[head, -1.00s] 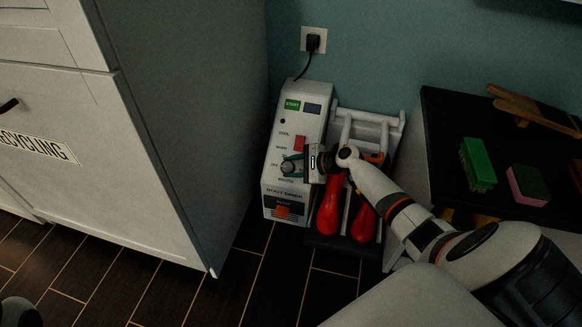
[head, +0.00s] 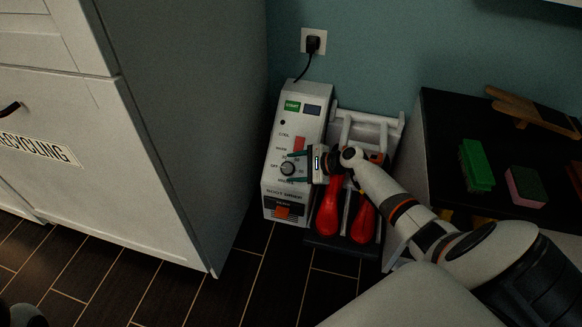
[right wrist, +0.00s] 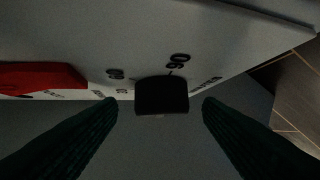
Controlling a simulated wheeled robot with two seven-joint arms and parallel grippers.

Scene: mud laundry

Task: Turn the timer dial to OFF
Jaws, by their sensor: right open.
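The timer dial (head: 288,169) is a dark round knob on the sloping front of the white boot dryer (head: 300,110), with OFF printed at its left. In the right wrist view the dial (right wrist: 161,95) shows as a black block by a printed 90; I cannot read its pointer. My right gripper (head: 294,168) is open, its dark teal fingers above and below the dial. In the right wrist view its fingers (right wrist: 160,108) stand on either side of the dial, with gaps. My left gripper is not in view.
A red switch (right wrist: 40,77) is on the panel near the dial. Red boots (head: 328,212) on a rack stand right of the dryer. A white recycling cabinet (head: 100,170) is at left. A dark table (head: 440,125) with a green brush (head: 477,165) is at right.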

